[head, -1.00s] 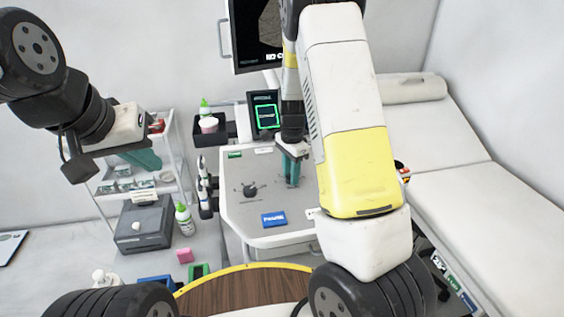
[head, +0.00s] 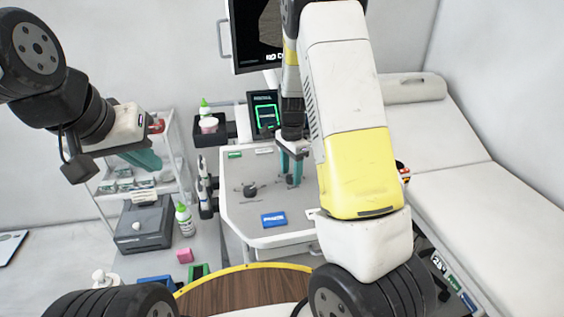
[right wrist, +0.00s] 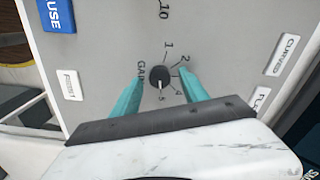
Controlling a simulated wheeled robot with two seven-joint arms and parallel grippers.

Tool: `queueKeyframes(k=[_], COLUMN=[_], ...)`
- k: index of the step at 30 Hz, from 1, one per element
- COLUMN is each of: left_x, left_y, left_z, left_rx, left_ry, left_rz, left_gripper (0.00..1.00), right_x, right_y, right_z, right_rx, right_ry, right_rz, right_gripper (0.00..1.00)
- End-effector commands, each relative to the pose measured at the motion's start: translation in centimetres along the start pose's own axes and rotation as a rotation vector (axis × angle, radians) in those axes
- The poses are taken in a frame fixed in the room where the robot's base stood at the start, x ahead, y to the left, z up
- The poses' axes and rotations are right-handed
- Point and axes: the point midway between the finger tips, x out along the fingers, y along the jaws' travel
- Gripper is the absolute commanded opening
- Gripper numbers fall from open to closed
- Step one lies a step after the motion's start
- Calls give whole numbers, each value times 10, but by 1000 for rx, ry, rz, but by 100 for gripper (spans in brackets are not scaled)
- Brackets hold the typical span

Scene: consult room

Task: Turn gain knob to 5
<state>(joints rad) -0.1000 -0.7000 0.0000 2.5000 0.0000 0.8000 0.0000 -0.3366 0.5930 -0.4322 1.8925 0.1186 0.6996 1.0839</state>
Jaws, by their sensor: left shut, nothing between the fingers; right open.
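The black gain knob (right wrist: 158,77) is on the grey console panel (right wrist: 110,85), with the word GAIN beside it and small numbers around it. In the right wrist view a pale mark shows on its lower side, near the 5; I cannot read its exact setting. My right gripper (right wrist: 157,97) is open, with one teal finger on each side of the knob and gaps between. In the head view the right gripper (head: 290,172) reaches down to the panel, and the knob (head: 290,180) is partly hidden. My left gripper (head: 148,162) is shut and empty, away from the console.
Another black knob (head: 250,190) stands left of the gain knob. A blue button (head: 274,220) lies in front. A small lit screen (head: 265,113) stands behind the panel. An examination bed (head: 500,200) is to the right, and a shelf cart (head: 135,185) to the left.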

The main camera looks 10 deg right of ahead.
Motion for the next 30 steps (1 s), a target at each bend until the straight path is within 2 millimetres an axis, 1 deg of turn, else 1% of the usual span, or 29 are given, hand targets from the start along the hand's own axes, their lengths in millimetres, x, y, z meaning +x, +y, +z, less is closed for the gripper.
queueKeyframes(k=[1, 6, 9, 12, 15, 26, 29, 30], left_x=[0, 0, 0, 0, 0, 0, 0, 0], left_y=[0, 0, 0, 0, 0, 0, 0, 0], left_z=[0, 0, 0, 0, 0, 0, 0, 0], left_rx=[0, 0, 0, 0, 0, 0, 0, 0], left_ry=[0, 0, 0, 0, 0, 0, 0, 0], left_rz=[0, 0, 0, 0, 0, 0, 0, 0], left_gripper=[0, 0, 0, 0, 0, 0, 0, 0], right_x=[-9, -39, -54, -64, -69, -72, -84, -92], right_y=[-1, -1, -1, -1, 0, 1, 7, 11], right_z=[0, 0, 0, 0, 0, 1, 4, 6], right_rx=[-1, -1, 0, -1, 0, -7, -45, -71], right_ry=[1, 1, 1, 1, 1, -3, -17, -26], right_rz=[-5, -6, -6, -4, -2, -7, -32, -49], right_gripper=[52, 52, 52, 52, 52, 52, 52, 52])
